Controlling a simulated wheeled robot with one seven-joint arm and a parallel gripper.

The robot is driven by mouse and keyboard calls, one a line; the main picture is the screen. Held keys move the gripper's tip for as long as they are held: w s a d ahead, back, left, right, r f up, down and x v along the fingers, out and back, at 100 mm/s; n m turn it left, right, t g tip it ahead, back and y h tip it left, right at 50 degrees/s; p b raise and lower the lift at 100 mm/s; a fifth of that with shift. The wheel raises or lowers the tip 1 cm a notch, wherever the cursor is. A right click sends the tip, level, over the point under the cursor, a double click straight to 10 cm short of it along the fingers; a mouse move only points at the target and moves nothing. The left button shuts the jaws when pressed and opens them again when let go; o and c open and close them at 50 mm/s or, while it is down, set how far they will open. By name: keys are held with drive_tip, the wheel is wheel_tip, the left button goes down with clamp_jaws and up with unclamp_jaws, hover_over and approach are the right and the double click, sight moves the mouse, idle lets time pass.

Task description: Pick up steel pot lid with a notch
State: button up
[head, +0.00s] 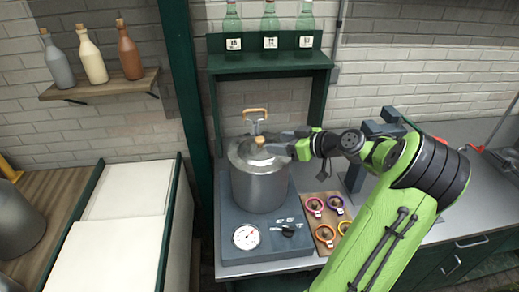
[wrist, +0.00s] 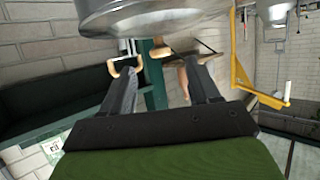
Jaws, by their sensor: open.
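The steel lid (head: 243,152) lies on top of a steel pot (head: 260,190) and has a small wooden knob (head: 259,140). I cannot make out its notch. My gripper (head: 283,143) is at the right side of the knob, just above the lid, and partly covers the lid's right side. In the wrist view my gripper (wrist: 160,75) has its two fingers spread apart with nothing clamped between them. Curved steel of the lid or pot (wrist: 150,14) fills the top of that view, near the fingertips.
The pot stands on a grey base with a dial (head: 246,237). A wooden-topped metal handle (head: 255,114) rises behind the pot. A green shelf (head: 268,62) with bottles is above. Colourful rings (head: 324,234) lie on a board to the right.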

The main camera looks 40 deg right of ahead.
sight(259, 138)
drive_tip(key=p+x, duration=0.1)
drive_tip(key=x, duration=0.7)
drive_tip(key=shift+w, duration=0.35)
drive_tip(key=shift+s, duration=0.15)
drive_tip(key=shift+c, duration=0.2)
drive_tip(key=shift+c, duration=1.2)
clamp_jaws()
